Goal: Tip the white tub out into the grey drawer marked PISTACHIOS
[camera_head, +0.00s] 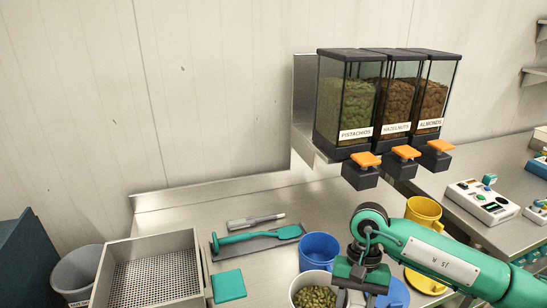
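A white tub (294,290) holding green pistachios (314,299) stands on the steel counter at the bottom of the head view, its lower part cut off. My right gripper (358,284) points down at the tub's right rim. Its fingertips are hard to make out, so I cannot tell whether it grips the rim. The PISTACHIOS label (356,132) is on the leftmost clear, dark-framed hopper (344,102), which holds green nuts. Below it are an orange lever (366,159) and a dark grey box-shaped outlet (360,178). No separate open grey drawer shows. My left gripper is out of view.
Hoppers marked HAZELNUTS (396,128) and ALMONDS (430,123) stand to the right. A blue cup (319,246) is behind the tub; yellow mugs (424,211) are near my arm. A perforated steel tray (155,279), teal block (229,286) and teal-handled tool (255,237) lie left.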

